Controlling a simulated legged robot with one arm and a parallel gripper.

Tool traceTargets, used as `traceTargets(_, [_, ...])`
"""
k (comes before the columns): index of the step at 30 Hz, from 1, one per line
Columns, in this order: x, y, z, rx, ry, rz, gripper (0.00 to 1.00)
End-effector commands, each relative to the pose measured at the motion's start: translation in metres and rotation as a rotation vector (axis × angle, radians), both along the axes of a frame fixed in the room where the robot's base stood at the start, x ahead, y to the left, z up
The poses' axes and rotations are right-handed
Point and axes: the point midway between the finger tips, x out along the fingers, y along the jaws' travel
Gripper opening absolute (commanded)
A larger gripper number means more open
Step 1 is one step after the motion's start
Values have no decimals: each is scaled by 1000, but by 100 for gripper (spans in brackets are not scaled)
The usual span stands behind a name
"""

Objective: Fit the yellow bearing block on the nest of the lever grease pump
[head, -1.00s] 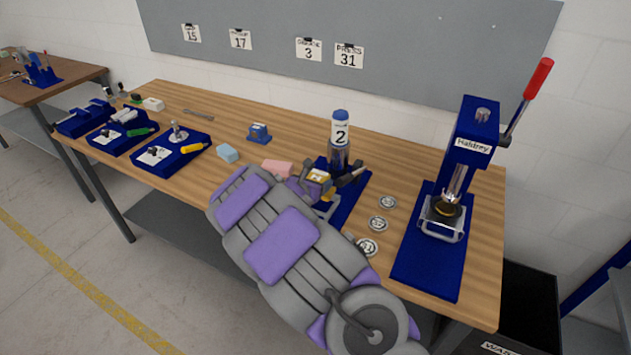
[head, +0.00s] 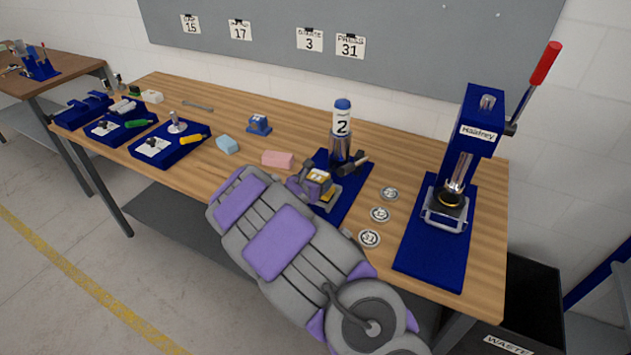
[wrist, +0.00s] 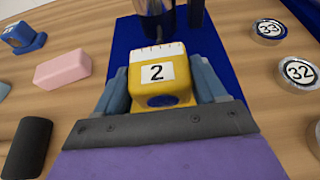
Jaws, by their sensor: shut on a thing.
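The yellow bearing block (wrist: 160,80) has a white label with a 2 and sits between the two jaws of my gripper (wrist: 162,92) in the wrist view. In the head view the block (head: 318,177) shows in my gripper (head: 320,185), over the front part of a blue mat or base. The lever grease pump (head: 342,135), with a blue cap and a 2 label, stands on the blue base (head: 350,200) just behind the block. Its lower body shows at the top of the wrist view (wrist: 156,20). The nest cannot be made out.
A pink block (head: 278,160) lies left of the pump. Several numbered discs (head: 380,214) lie to its right. A Haldrey press (head: 470,160) with a red lever stands at the right. A light blue block (head: 228,145) and blue fixtures (head: 170,140) are farther left.

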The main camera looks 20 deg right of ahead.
Motion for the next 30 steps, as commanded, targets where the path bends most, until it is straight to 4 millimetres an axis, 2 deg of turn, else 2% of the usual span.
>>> traceTargets(29, [0, 0, -11, -1, -2, 0, 15])
traceTargets(30, [0, 0, -11, -1, -2, 0, 72])
